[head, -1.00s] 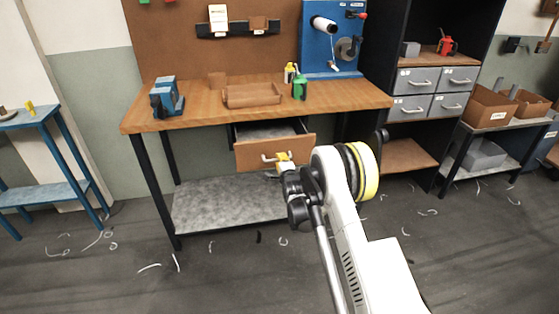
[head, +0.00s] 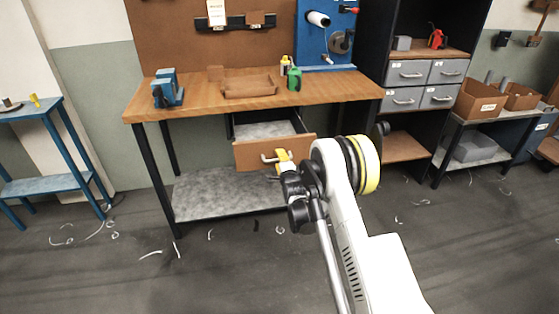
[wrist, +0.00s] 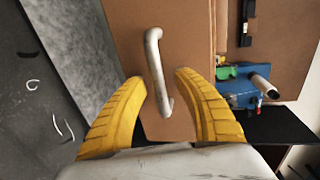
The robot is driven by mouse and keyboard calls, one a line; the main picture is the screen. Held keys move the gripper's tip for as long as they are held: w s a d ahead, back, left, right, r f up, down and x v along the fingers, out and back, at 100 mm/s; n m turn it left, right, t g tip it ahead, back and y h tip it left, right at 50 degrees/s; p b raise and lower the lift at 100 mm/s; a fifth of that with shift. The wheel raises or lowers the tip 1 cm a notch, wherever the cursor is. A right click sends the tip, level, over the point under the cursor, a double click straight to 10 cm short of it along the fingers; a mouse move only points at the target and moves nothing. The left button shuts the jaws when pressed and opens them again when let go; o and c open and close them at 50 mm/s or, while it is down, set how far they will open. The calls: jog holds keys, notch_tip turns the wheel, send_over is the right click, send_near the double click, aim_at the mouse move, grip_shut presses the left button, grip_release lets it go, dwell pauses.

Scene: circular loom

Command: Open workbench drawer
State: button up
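The workbench drawer (head: 250,154) has a brown wooden front and stands pulled out under the bench top, its grey inside showing. Its pale bar handle (head: 266,158) is on the front; in the wrist view the handle (wrist: 155,60) runs up and down the picture. My gripper (head: 281,157) is at the drawer front by the handle. In the wrist view its yellow fingers (wrist: 160,82) stand apart on either side of the handle's lower part, with gaps visible. Whether a finger touches the handle from behind cannot be told.
The wooden workbench (head: 220,108) carries a blue vise-like tool (head: 167,90), a shallow tray (head: 250,88) and a green bottle (head: 294,80). A grey lower shelf (head: 215,197) lies below. A blue side table (head: 40,118) stands left. The floor in front is mostly clear, with scattered shavings.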

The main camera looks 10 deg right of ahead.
jog(key=v, duration=0.7)
jog(key=shift+s, duration=0.3)
